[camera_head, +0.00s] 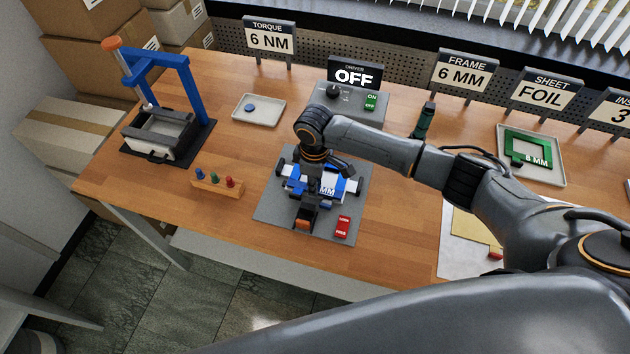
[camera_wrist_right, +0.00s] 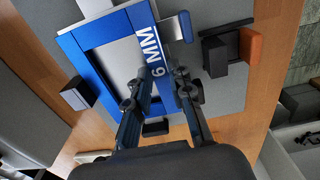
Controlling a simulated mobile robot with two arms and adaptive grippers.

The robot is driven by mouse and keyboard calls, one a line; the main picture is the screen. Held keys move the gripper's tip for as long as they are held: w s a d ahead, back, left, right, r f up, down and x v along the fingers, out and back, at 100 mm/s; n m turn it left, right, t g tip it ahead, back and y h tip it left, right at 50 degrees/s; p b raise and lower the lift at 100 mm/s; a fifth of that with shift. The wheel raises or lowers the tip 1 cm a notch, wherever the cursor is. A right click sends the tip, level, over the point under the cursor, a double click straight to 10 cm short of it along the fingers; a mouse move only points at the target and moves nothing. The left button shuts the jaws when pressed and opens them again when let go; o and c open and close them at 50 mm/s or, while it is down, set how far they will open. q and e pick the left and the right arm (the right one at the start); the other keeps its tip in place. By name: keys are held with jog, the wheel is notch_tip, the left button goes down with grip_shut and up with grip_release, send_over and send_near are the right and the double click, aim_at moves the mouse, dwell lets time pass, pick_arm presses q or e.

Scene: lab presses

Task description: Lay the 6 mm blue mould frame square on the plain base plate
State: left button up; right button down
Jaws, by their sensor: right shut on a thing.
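The blue mould frame (camera_head: 325,187), marked 6 MM, is over the middle of a grey fixture board (camera_head: 272,218). It also shows in the right wrist view (camera_wrist_right: 85,68), where a pale plate (camera_wrist_right: 118,58) shows through its opening. White plate edges stick out beside the frame. I cannot tell whether the frame touches the plate or hangs just above it. My right gripper (camera_wrist_right: 160,78) is shut on the frame's labelled side. In the head view the wrist and gripper (camera_head: 318,160) hide much of the frame. My left gripper is not in view.
Dark blocks (camera_wrist_right: 77,94) stand around the frame, one with an orange part (camera_wrist_right: 250,46). A red lock sign (camera_head: 342,227) lies on the board. A peg rack (camera_head: 218,184) is left, a driver box (camera_head: 355,102) behind, a green 8 MM frame (camera_head: 520,150) right.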

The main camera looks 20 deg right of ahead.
jog(key=shift+f, duration=0.3)
dwell(0.5)
jog(key=c, duration=1.1)
grip_release()
